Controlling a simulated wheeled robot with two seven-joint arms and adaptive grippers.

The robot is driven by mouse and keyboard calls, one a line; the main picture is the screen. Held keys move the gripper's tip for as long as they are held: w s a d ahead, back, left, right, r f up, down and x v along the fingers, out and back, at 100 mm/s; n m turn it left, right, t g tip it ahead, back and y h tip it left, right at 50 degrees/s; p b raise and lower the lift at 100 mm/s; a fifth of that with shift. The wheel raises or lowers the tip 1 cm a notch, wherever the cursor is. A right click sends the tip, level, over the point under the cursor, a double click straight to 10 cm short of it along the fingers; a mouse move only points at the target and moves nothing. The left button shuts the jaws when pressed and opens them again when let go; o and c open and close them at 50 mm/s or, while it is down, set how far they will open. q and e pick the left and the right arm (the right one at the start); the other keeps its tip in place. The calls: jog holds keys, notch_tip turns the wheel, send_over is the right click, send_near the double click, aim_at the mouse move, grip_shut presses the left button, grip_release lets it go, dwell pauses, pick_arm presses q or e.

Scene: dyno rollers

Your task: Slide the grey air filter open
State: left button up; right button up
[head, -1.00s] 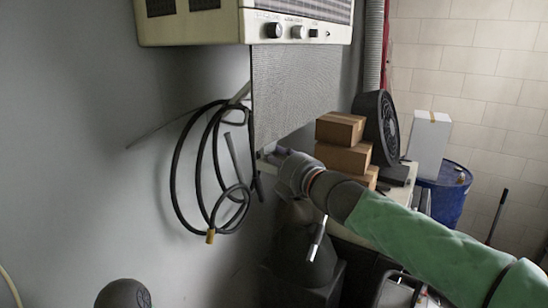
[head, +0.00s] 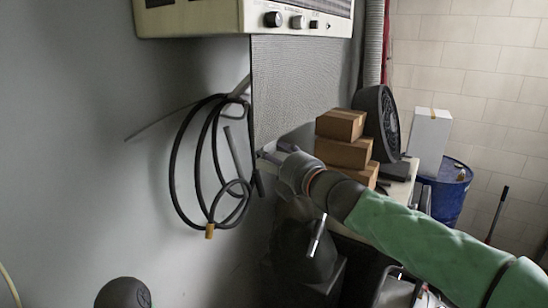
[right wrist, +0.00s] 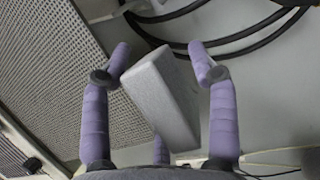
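The grey air filter shows as a finely perforated grey panel (head: 300,85) below the cream control box in the head view. The panel also fills the left side of the right wrist view (right wrist: 50,65). My right gripper (head: 272,152) is at the panel's lower left corner. The fingers look apart from the block, though contact is hard to judge. How the block joins the panel is hidden. My left gripper is out of view.
Black coiled cables (head: 207,165) hang on the grey wall left of my right gripper. The cream control box (head: 240,18) is above. Stacked cardboard boxes (head: 343,140), a black fan (head: 380,120) and a blue barrel (head: 446,190) stand to the right.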

jog(key=shift+d, duration=0.1)
jog(key=v, duration=1.2)
